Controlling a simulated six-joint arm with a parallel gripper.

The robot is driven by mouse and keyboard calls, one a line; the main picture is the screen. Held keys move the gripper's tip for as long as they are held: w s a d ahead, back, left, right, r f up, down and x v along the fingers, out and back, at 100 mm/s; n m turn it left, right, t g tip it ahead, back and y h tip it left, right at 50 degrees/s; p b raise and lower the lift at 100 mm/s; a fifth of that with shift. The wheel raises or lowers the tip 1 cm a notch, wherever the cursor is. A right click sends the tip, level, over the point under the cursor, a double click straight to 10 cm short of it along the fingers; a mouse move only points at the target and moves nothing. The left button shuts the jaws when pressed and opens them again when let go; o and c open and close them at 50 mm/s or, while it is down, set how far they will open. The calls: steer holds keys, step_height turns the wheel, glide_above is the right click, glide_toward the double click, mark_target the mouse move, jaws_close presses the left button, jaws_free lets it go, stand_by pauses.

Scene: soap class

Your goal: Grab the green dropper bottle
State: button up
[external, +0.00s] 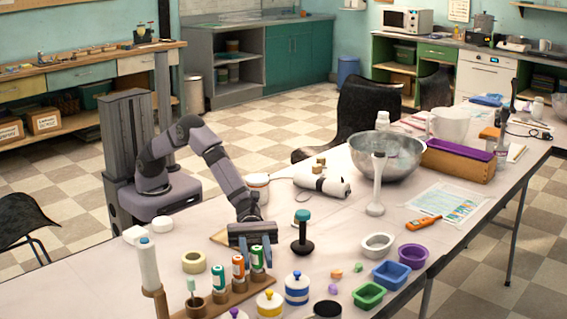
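A wooden rack (232,297) at the front of the table holds small bottles with white tops or bodies. One green-and-white bottle (218,279) stands left of an orange-and-white bottle (238,268). Another green-and-white bottle (257,259) stands at the rack's right end. Which one is the dropper bottle I cannot tell. My gripper (261,250) points down right beside and behind the right-hand green bottle, overlapping it in the picture. Whether its fingers touch or enclose that bottle is unclear at this size.
A tall white bottle (148,265) stands left of the rack. A tape roll (193,262), a teal-topped black stamp-like tool (302,232), a blue-banded jar (297,288) and a yellow-banded jar (270,304) stand close by. Coloured trays (369,295) and a metal bowl (387,155) are farther right.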

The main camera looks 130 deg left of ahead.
steer(key=shift+c, duration=0.6)
jaws_close()
steer(key=shift+r, duration=0.1)
